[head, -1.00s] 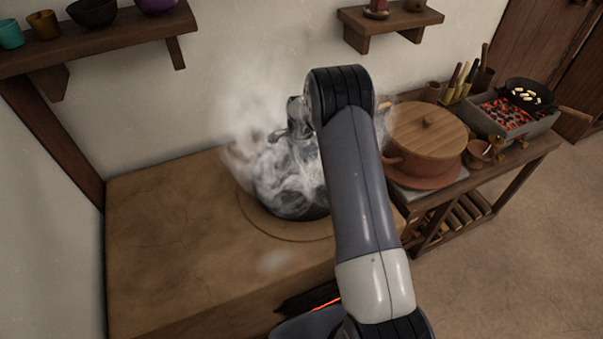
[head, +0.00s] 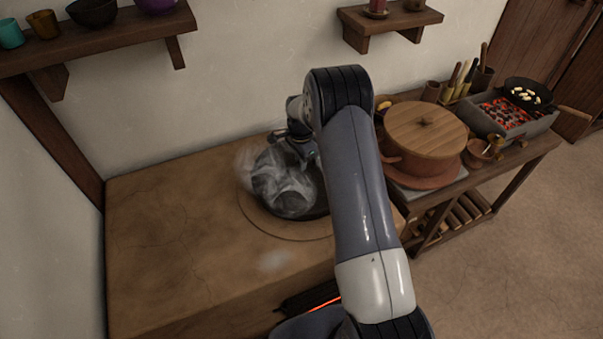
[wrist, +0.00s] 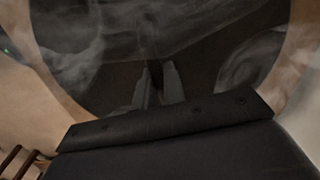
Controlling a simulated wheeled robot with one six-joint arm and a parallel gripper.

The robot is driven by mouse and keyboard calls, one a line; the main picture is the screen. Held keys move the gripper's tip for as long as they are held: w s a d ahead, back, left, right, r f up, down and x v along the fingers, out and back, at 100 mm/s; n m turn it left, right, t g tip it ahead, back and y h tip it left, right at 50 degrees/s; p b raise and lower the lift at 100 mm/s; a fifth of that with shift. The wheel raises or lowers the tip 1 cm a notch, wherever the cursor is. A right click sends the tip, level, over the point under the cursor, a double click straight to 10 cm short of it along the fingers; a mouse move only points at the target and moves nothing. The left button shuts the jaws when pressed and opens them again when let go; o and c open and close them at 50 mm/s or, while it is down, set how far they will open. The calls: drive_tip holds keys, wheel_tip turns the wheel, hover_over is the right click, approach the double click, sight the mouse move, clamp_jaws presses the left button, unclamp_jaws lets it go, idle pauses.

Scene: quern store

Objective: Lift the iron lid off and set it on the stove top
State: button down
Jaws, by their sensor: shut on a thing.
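The dark iron lid (wrist: 205,65) fills much of the wrist view, veiled by steam. My gripper (wrist: 158,85) is shut on its small dark knob (wrist: 156,70). In the head view my gripper (head: 303,152) is low over a dark round shape on the stove top (head: 165,215), partly hidden by steam and my arm. I cannot tell there whether the lid touches what is below it. The stove top is a broad tan clay surface with a ring around the dark shape.
Bare stove top lies to the left. A side table at right holds a wooden-lidded clay pot (head: 427,128) and a charcoal grill (head: 508,118) with a pan (head: 528,95). A shelf (head: 95,40) hangs at upper left. A fire glows (head: 325,302) in the stove's front.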

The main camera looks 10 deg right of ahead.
idle(0.4)
drive_tip(key=shift+r, duration=0.1)
drive_tip(key=shift+r, duration=0.1)
drive_tip(key=shift+w+r, duration=0.1)
drive_tip(key=shift+r, duration=0.2)
wheel_tip(320, 180, up, 9)
drive_tip(key=shift+r+b, duration=0.15)
drive_tip(key=shift+b, duration=0.2)
